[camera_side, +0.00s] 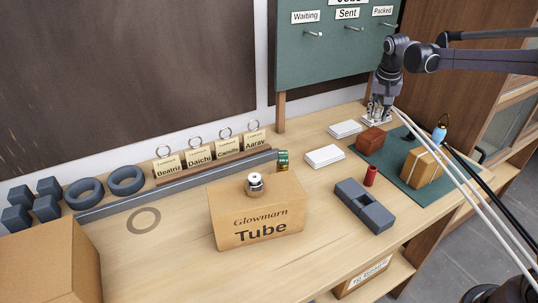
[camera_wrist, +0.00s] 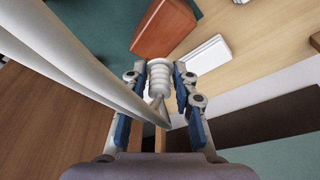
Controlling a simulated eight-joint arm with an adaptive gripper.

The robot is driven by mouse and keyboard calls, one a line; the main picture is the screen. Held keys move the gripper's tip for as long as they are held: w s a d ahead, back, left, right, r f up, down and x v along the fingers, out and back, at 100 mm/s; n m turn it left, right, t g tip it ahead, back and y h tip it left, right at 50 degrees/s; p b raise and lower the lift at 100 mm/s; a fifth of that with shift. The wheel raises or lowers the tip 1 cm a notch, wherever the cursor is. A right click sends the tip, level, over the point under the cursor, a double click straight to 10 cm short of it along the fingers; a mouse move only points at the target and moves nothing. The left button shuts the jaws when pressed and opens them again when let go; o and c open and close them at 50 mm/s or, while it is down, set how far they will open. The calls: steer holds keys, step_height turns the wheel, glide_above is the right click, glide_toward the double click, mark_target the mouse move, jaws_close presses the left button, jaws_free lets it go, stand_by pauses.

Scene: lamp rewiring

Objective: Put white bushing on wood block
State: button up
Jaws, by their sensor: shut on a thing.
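The white bushing (camera_wrist: 160,76), a ribbed stepped piece, sits between the fingers of my gripper (camera_wrist: 160,92) in the wrist view. My gripper is shut on it. In the side view my gripper (camera_side: 378,112) is at the back right, behind the wood block and apart from it; the bushing is too small to make out clearly there. The reddish-brown wood block (camera_side: 370,141) lies on the bench at the left edge of the green mat. It also shows in the wrist view (camera_wrist: 163,30), beyond the bushing. No bushing is visible on its top.
White card stacks (camera_side: 324,156) lie left of the block. A red cylinder (camera_side: 371,176), a grey slotted block (camera_side: 364,206) and a strapped tan box (camera_side: 422,168) stand nearby. A Tube carton (camera_side: 256,220) bears a white-and-metal fitting (camera_side: 254,183). Pale cables cross the right side.

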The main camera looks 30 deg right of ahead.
mark_target(377, 118)
steer(key=shift+f, duration=1.85)
steer(key=shift+f, duration=0.1)
steer(key=o, duration=0.9)
steer(key=shift+o, duration=0.2)
steer(key=v, duration=1.2)
steer(key=s+a+n+t+y, duration=0.1)
steer(key=s+a+n+t, duration=0.3)
steer(key=s+a, duration=0.65)
steer(key=s+a+f+n, duration=0.2)
steer(key=s+a+f, duration=0.1)
steer(key=s, duration=0.3)
steer(key=s+a+f+n+t+y, duration=0.1)
steer(key=s+a+f+n, duration=0.2)
steer(key=s, duration=0.3)
steer(key=shift+f, duration=0.35)
